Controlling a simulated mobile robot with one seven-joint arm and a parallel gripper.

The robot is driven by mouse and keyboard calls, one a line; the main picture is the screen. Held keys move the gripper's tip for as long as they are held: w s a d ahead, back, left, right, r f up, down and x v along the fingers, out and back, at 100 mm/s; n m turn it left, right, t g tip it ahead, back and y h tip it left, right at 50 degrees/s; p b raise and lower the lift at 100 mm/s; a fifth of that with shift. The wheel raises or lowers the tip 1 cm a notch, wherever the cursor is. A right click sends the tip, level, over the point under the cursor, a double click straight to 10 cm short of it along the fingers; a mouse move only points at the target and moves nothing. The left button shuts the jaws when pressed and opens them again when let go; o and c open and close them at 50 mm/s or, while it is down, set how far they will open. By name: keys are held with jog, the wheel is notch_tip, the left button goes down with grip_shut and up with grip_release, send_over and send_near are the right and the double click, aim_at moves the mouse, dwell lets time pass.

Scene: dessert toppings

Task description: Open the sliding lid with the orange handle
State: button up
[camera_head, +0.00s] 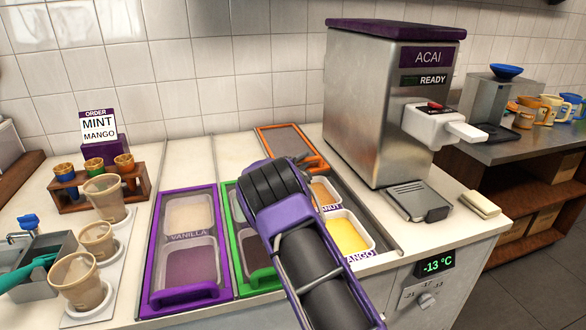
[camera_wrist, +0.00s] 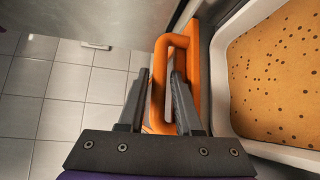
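The orange-framed sliding lid (camera_head: 284,138) lies toward the back of the right-hand topping well in the head view. Two tubs show uncovered in front of it. In the wrist view its orange handle (camera_wrist: 158,85) is a loop standing off the lid's edge. My gripper (camera_wrist: 161,78) has one finger on each side of the handle's long bar, the right finger inside the loop. The fingers stand apart, and a narrow gap seems to show beside the bar.
A purple lid (camera_head: 187,238) and a green lid (camera_head: 240,250) lie to the left. The mango tub (camera_head: 350,236) is uncovered beside my arm. The acai machine (camera_head: 375,120) stands close on the right. Cups (camera_head: 105,196) stand at the left.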

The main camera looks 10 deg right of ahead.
jog(key=v, duration=1.7)
